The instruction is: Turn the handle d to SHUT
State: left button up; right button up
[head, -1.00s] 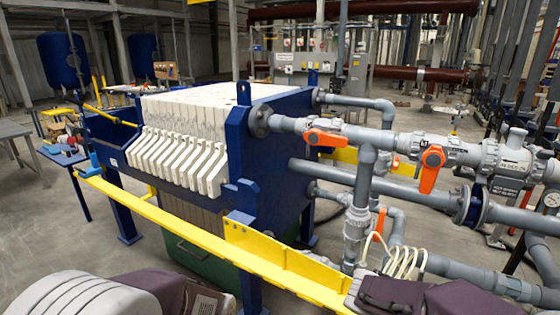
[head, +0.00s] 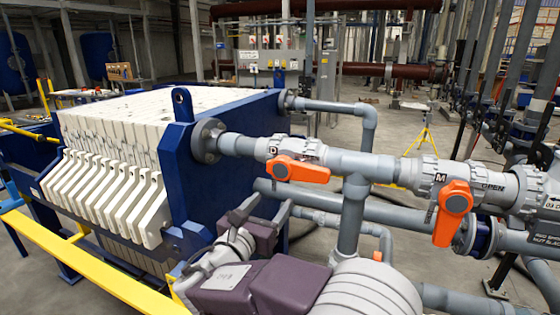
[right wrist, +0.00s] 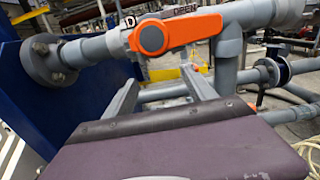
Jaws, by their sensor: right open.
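Handle D is an orange lever (head: 300,169) on the grey valve marked D, beside the blue press plate. It lies roughly along the pipe, pointing right. In the right wrist view the same orange handle D (right wrist: 178,33) fills the upper middle, with an OPEN label just above it. My right gripper (head: 265,198) is below and on the near side of the handle, its jaws apart and empty. In the right wrist view the open fingers (right wrist: 163,92) point up toward the handle, without visible contact. My left gripper is out of view.
A second orange handle, marked M (head: 452,212), hangs downward on the valve to the right. Grey pipes (head: 351,215) run below and behind. The blue press plate (head: 190,165) stands left of valve D, and a yellow rail (head: 95,265) crosses the lower left.

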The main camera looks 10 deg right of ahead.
aim_at(304, 175)
jog(key=d+r+n+p, duration=0.2)
jog(key=n+p, duration=0.4)
jog(key=s+d+r+n+p, duration=0.1)
jog(key=r+n+p, duration=0.1)
jog(key=n+p, duration=0.4)
jog(key=s+d+r+n+p, duration=0.1)
jog(key=d+r+n+p, duration=0.1)
jog(key=n+p, duration=0.4)
jog(key=shift+s+d+r, duration=0.15)
jog(key=shift+d+r, duration=0.1)
jog(key=shift+d, duration=0.05)
jog(key=x, duration=0.4)
jog(key=f+x, duration=0.1)
jog(key=x, duration=0.2)
jog(key=shift+p, duration=0.35)
jog(key=shift+a, duration=0.15)
jog(key=shift+c, duration=0.2)
